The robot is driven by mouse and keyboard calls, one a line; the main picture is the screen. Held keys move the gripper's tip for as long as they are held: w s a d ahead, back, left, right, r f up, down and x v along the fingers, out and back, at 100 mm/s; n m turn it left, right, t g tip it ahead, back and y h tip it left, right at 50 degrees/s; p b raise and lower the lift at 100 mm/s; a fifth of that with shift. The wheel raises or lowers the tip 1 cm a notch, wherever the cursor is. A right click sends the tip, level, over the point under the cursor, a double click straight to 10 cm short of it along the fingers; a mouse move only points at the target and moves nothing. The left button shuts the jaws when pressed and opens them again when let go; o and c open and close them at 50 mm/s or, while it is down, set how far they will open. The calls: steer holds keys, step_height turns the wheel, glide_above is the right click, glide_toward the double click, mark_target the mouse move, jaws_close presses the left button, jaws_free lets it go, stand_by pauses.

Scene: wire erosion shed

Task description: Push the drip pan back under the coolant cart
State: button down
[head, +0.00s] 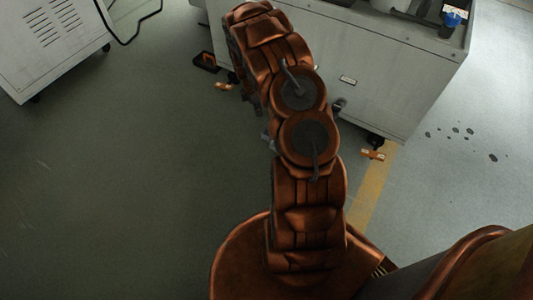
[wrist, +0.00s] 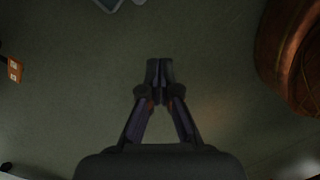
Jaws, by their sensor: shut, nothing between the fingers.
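The coolant cart (head: 400,85) is the pale grey cabinet on castors at the top right of the head view. My arm crosses in front of its left part. A pale grey-blue flat edge (wrist: 122,3) shows at the top of the wrist view and may be the drip pan; most of it is out of frame. In the head view I cannot make out the pan, which may be behind my arm. My gripper (wrist: 160,75) is shut and empty over the bare floor, apart from that pale edge. In the head view my arm largely hides it.
Orange tabs lie low by the cart's castors (head: 372,155), and one orange tab (wrist: 14,68) shows in the wrist view. A small black object (head: 206,62) is left of my arm. Another grey cabinet (head: 55,45) stands at the upper left. The green floor at left is clear.

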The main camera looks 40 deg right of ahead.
step_height(320, 180, down, 23)
steer(key=w+d+n+t+y+b, duration=0.1)
steer(key=w+n+b, duration=0.1)
steer(key=n+b, duration=0.35)
steer(key=m+b, duration=0.2)
steer(key=b, duration=0.4)
glide_toward(260, 156)
step_height(260, 156, down, 6)
steer(key=shift+d+f, duration=0.15)
steer(key=shift+f, duration=0.05)
steer(key=d, duration=0.1)
steer(key=b, duration=0.1)
steer(key=d, duration=0.1)
steer(key=shift+s+d+r, duration=0.25)
steer(key=shift+d, duration=0.05)
steer(key=shift+s+d+r+b, duration=0.1)
steer(key=shift+d+b, duration=0.25)
steer(key=shift+d, duration=0.15)
steer(key=shift+r, duration=0.1)
